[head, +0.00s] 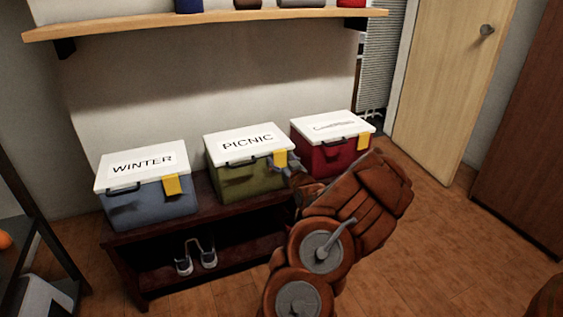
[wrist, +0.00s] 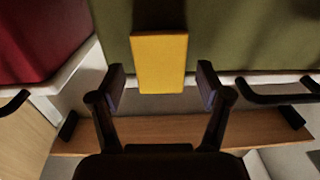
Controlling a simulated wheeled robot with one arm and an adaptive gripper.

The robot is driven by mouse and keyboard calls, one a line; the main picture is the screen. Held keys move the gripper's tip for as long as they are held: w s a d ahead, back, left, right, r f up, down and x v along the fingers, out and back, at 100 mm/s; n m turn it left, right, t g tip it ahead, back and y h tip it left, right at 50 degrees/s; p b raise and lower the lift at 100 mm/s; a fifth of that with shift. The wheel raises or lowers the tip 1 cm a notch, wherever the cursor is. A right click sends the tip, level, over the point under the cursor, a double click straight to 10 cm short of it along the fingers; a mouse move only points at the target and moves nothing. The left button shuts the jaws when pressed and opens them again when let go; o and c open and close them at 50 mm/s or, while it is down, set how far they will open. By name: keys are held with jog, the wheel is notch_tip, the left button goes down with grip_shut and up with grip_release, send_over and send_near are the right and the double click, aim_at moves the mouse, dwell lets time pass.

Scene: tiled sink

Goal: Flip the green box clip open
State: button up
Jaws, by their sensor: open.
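The green box (head: 256,178) has a white lid marked PICNIC and stands in the middle of a dark bench. Its yellow clip (head: 280,159) hangs over the front edge of the lid, towards the right. In the wrist view the clip (wrist: 160,62) lies flat against the green box wall (wrist: 218,38) and looks shut. My gripper (wrist: 161,88) is open, with one fingertip on each side of the clip and a gap to each. In the head view my gripper (head: 285,168) is at the clip, partly hidden by my arm.
A blue box (head: 150,205) marked WINTER stands to the left and a red box (head: 335,155) to the right, both with yellow clips. A black handle (wrist: 275,97) is beside the clip. Shoes (head: 196,256) sit on the bench's lower shelf. A wall shelf (head: 200,22) runs above.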

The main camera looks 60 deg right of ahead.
jog(key=c, duration=1.2)
jog(key=shift+o, duration=0.2)
jog(key=shift+f+t+h+b, duration=0.3)
jog(key=shift+f+t+b, duration=0.1)
jog(key=shift+t, duration=0.1)
jog(key=shift+t+h, duration=0.4)
jog(key=shift+t, duration=0.2)
jog(key=shift+a+r, duration=0.1)
jog(key=o, duration=1.2)
jog(key=shift+c, duration=0.2)
jog(key=shift+s, duration=0.1)
